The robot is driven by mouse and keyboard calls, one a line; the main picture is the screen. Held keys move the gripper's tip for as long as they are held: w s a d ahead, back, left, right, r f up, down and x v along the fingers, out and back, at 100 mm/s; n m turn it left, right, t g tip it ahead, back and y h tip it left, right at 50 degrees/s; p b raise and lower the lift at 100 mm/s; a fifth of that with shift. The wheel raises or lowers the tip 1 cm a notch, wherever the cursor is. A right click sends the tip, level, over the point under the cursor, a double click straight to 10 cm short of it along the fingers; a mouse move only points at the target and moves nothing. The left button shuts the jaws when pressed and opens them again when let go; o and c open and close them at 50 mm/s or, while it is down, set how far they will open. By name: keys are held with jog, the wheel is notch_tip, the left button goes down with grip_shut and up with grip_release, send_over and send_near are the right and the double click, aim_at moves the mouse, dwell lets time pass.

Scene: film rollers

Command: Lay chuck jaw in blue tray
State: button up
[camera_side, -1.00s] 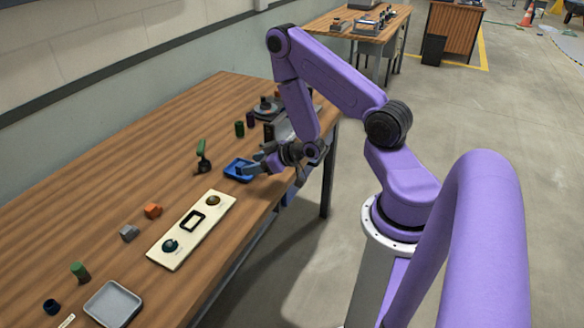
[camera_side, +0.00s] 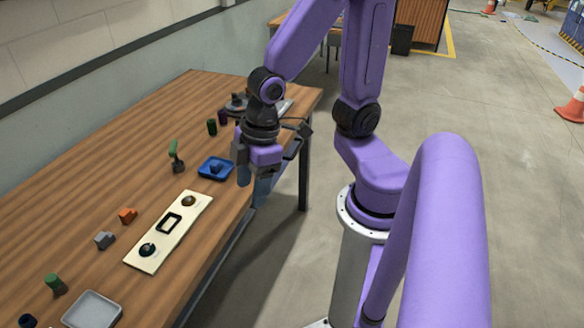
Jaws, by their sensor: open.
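The blue tray (camera_side: 204,174) sits on the wooden table near its right edge. A small dark bluish piece (camera_side: 216,168) lies inside it; it could be the chuck jaw, but it is too small to be sure. My gripper (camera_side: 253,184) is to the right of the tray, pointing down near the table's edge. Its two fingers are apart with nothing seen between them. It is clear of the piece in the tray.
A cream panel (camera_side: 150,263) with two knobs lies in front of the tray. Grey (camera_side: 104,240) and orange (camera_side: 127,215) stepped blocks lie left of it. A green-handled tool (camera_side: 175,155) stands left of the tray. A grey tray (camera_side: 92,310) is at the near end.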

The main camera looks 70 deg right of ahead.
jog(key=s+d+r+n+g+h, duration=0.1)
jog(key=s+d+r, duration=0.1)
jog(key=s, duration=0.5)
jog(key=shift+s+d+r+n, duration=0.15)
jog(key=shift+d+r+n, duration=0.2)
jog(key=shift+r, duration=0.55)
jog(key=shift+a, duration=0.1)
